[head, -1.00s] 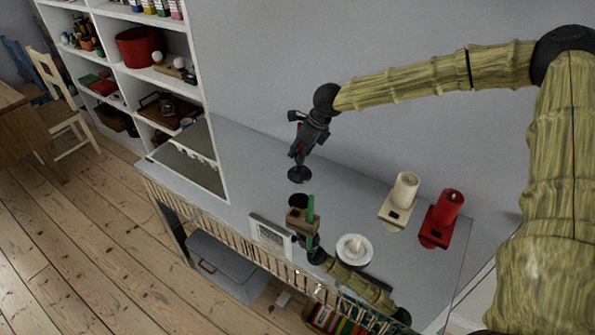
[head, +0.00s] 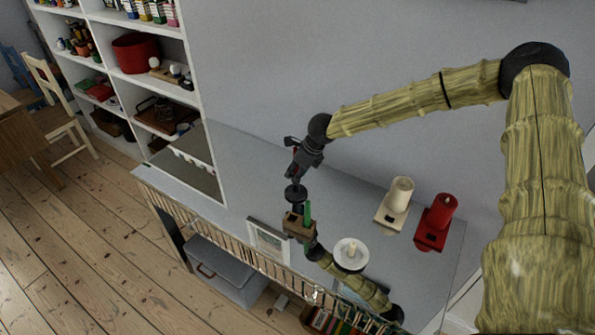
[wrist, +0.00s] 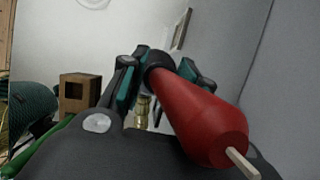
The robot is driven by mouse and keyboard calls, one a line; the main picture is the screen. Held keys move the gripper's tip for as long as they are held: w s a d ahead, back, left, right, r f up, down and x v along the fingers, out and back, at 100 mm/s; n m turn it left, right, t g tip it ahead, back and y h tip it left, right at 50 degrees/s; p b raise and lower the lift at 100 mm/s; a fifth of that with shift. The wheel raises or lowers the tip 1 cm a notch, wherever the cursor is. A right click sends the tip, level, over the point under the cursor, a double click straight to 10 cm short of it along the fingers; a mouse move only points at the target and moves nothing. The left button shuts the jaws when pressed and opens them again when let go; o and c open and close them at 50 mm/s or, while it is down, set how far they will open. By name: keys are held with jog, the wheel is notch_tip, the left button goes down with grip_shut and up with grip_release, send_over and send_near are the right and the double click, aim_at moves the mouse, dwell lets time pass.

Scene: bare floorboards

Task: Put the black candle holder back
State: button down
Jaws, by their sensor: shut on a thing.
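The black candle holder (head: 296,192) is a dark disc-based piece with a red candle (wrist: 207,115) in it. My gripper (head: 301,170) is shut on it from above, over the grey cabinet top (head: 335,195). In the wrist view, the gripper's teal-edged fingers (wrist: 160,72) close around the holder's black collar, and the candle's pale wick points towards the camera. A dark round patch shows just below the base in the head view. I cannot tell whether it is a shadow, or whether the base touches the top.
A wooden block (head: 293,226) with a green item (head: 307,212) is close below the holder. A framed picture (head: 267,240) and a white dish with a candle (head: 351,256) are nearby. A white bookcase (head: 197,75) rises at left.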

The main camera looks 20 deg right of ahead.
jog(key=c, duration=1.5)
grip_release()
jog(key=shift+f, duration=0.1)
jog(key=o, duration=0.4)
jog(key=shift+o, duration=0.2)
